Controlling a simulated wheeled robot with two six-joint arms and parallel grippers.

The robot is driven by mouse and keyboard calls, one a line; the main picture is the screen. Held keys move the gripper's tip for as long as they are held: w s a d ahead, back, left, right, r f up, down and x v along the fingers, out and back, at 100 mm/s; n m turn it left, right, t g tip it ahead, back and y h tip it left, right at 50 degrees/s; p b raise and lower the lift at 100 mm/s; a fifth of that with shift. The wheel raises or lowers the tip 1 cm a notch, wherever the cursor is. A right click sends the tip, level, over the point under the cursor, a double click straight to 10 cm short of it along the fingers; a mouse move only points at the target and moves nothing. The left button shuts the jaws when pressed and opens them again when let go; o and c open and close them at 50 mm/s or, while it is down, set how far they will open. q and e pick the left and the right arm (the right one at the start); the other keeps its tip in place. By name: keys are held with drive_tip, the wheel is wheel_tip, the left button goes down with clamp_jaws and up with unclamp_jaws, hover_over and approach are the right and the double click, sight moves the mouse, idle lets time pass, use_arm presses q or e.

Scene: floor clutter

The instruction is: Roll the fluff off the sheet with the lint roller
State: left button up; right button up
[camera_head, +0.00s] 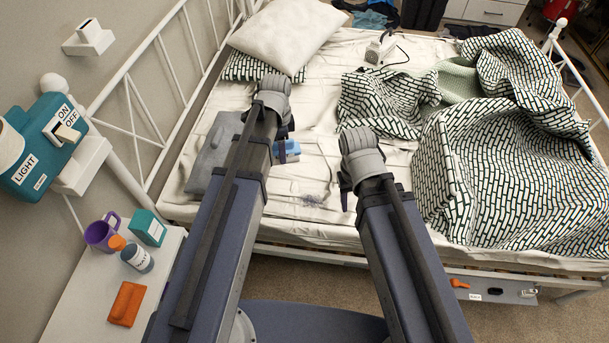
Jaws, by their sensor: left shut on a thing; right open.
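The white sheet (330,233) covers the bed. A patch of grey fluff (312,200) lies on it near the front edge, between my two arms. My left gripper (284,131) is over the sheet, mostly hidden behind its own wrist. It is shut on a blue and pale object (288,150), apparently the lint roller, seen only in part. This object is farther back than the fluff and a little left of it. My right gripper (344,199) is open, to the right of the fluff; its wrist hides much of it.
A patterned blanket (500,170) is bunched at right. A bedside table (83,305) holds a purple mug (101,236), bottle (137,259) and boxes. White bed rails stand left.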

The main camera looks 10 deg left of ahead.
use_arm(q)
drive_tip(key=w+d+f+n+b, duration=0.2)
drive_tip(key=d+f+b, duration=0.1)
drive_tip(key=f+b, duration=0.4)
drive_tip(key=w+d+f+n+b, duration=0.2)
drive_tip(key=d+f+n+b, duration=0.1)
drive_tip(key=f+b, duration=0.3)
wheel_tip(320, 180, down, 2)
drive_tip(key=shift+w+f+b, duration=0.15)
drive_tip(key=shift+w+b, duration=0.15)
drive_tip(key=shift+b, duration=0.05)
drive_tip(key=shift+f, duration=0.1)
